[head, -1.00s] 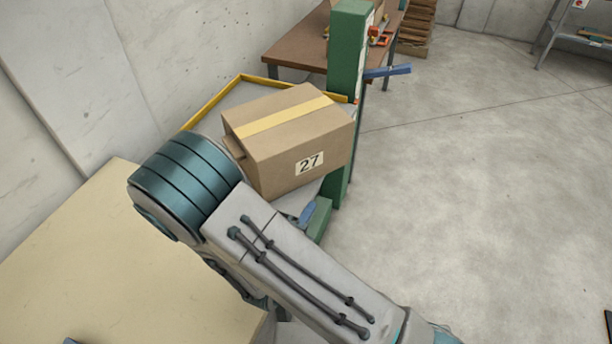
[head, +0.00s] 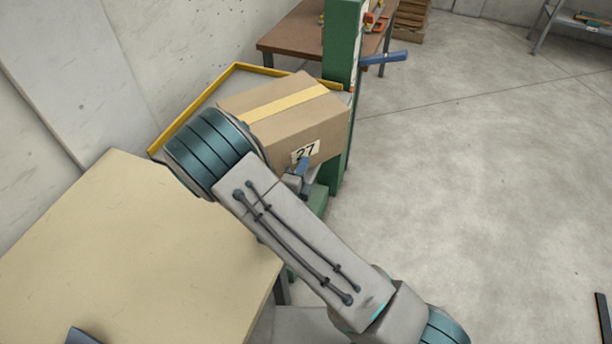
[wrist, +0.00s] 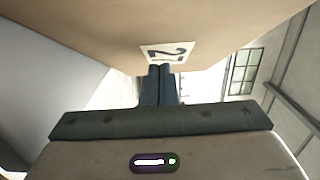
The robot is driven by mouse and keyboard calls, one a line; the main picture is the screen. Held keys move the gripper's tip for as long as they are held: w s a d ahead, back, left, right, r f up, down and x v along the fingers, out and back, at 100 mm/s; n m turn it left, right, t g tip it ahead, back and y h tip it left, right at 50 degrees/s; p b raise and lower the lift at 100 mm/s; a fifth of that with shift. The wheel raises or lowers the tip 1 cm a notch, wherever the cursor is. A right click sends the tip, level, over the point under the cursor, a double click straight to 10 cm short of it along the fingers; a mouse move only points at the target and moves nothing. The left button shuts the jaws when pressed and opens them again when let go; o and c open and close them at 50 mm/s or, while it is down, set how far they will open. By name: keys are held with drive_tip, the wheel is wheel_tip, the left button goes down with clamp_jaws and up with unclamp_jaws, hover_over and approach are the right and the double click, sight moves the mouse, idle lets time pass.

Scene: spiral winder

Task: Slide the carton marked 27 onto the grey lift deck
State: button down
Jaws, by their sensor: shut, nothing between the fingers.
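The brown carton marked 27 (head: 325,120) has a pale tape strip on top and a white label on its front face. It stands over the grey lift deck (head: 208,98), which has a yellow rim (head: 187,112). My arm hides the carton's lower left side and what lies under it there. My gripper (head: 303,164) is shut and empty at the label face, just below the number. In the wrist view, the shut blue fingers (wrist: 160,68) reach the label's edge under the carton face (wrist: 100,30). Whether they touch cannot be told.
A beige tabletop (head: 110,245) fills the lower left. A green post (head: 342,40) with a blue handle (head: 384,58) rises just behind the carton's right side. A brown workbench (head: 290,35) stands behind. The concrete floor at right (head: 480,170) is largely clear.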

drive_tip(key=shift+w+a, duration=0.15)
drive_tip(key=shift+w, duration=0.2)
